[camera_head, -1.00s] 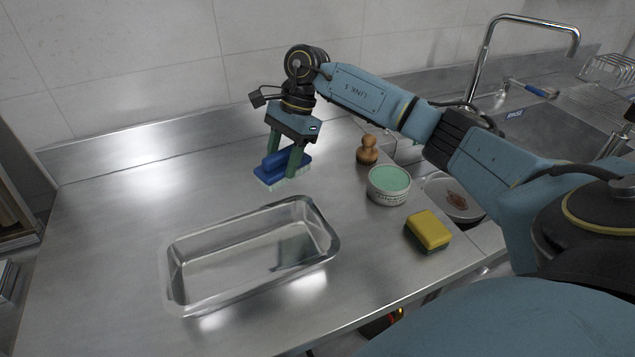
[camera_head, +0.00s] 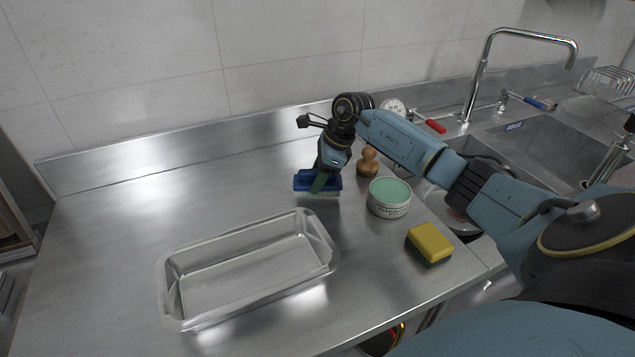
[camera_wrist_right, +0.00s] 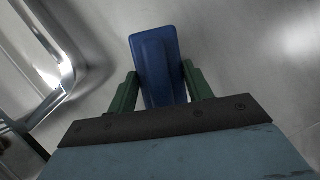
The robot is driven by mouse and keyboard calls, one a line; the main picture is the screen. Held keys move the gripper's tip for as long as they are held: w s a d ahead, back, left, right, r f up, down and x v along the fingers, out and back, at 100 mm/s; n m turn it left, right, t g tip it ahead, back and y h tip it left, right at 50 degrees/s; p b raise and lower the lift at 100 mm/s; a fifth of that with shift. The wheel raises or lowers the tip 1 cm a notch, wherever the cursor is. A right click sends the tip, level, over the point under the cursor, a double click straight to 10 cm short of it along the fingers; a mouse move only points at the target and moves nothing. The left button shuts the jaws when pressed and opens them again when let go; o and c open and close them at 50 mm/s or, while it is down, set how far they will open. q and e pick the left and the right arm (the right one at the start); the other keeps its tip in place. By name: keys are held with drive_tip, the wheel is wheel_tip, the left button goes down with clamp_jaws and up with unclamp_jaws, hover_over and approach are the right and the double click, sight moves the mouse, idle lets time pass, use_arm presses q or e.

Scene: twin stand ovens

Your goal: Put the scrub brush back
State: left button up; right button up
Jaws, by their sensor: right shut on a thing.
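The blue scrub brush (camera_head: 304,181) with pale bristles is at the counter behind the metal tray, left of the wooden-handled brush. My right gripper (camera_head: 321,183) is shut on it, with its green fingers on either side of the blue body. In the right wrist view the blue brush (camera_wrist_right: 158,66) sits between the two fingers (camera_wrist_right: 160,88). Whether the bristles touch the counter or hang just above it, I cannot tell. My left gripper is not in view.
An empty metal tray (camera_head: 174,296) stands at the front of the counter. A wooden-handled brush (camera_head: 368,163), a green-topped tin (camera_head: 389,197) and a yellow sponge (camera_head: 429,243) stand to the right, beside the sink (camera_head: 545,140). The counter's left part is clear.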

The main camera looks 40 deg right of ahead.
drive_tip(key=shift+f, duration=1)
drive_tip(key=o, duration=0.4)
drive_tip(key=shift+f, duration=0.2)
drive_tip(key=o, duration=0.5)
drive_tip(key=shift+d+r, duration=0.15)
drive_tip(key=shift+r, duration=0.4)
drive_tip(key=v, duration=1.1)
drive_tip(key=shift+s+r, duration=0.1)
